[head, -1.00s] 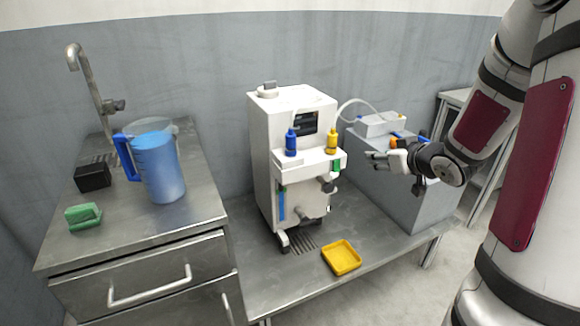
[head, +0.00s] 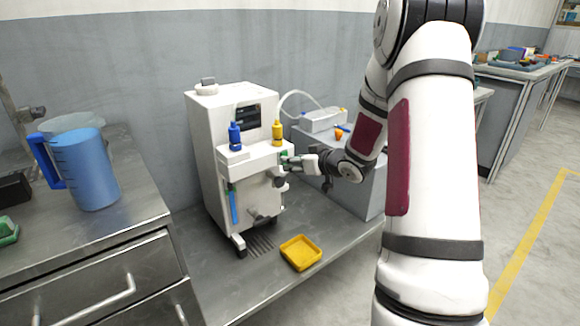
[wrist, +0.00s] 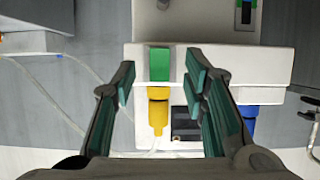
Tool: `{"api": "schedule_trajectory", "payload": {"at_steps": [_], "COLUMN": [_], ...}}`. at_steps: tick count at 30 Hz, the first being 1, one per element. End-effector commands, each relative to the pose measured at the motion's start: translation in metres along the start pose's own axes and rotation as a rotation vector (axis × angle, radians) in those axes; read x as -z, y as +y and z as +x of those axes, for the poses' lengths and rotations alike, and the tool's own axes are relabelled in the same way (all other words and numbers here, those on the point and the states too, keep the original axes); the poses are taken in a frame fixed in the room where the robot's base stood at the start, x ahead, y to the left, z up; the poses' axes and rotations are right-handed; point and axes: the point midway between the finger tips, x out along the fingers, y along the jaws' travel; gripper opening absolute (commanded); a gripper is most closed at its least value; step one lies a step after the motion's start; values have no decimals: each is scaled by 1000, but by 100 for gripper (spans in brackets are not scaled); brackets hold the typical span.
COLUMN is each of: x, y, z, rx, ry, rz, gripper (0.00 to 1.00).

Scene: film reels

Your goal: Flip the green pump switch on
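The white pump machine (head: 205,140) stands on the metal bench. The green switch (head: 284,156) is at the right end of its front ledge, below the yellow bottle. In the wrist view the green switch (wrist: 159,64) lies between my fingertips, a little nearer the left one. My gripper (head: 295,164) is beside the ledge's right end, next to the switch. In the wrist view my gripper (wrist: 160,80) is open and empty, fingers spread either side of the switch. I cannot tell whether a finger touches it.
A blue bottle (head: 235,136) and a yellow bottle (head: 277,132) stand on the ledge. A yellow tray (head: 300,253) lies on the bench in front. A grey cabinet with a white box (head: 322,120) and tube is right of the machine. A blue pitcher (head: 82,172) stands at left.

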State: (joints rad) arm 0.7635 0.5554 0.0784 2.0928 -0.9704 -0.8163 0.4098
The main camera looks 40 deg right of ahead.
Motion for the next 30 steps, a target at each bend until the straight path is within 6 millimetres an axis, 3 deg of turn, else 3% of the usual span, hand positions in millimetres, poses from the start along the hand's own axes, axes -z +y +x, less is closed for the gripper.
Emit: {"api": "schedule_trajectory", "payload": {"at_steps": [6,17,18,23,30], "x": [-1,0,0,0,-1], "y": [0,0,0,0,0], "z": [25,30,30,30,31], "rx": [0,-1,-1,-1,0], "ry": [0,-1,-1,-1,7], "rz": [0,0,0,0,1], "gripper": [40,40,38,1,0]}}
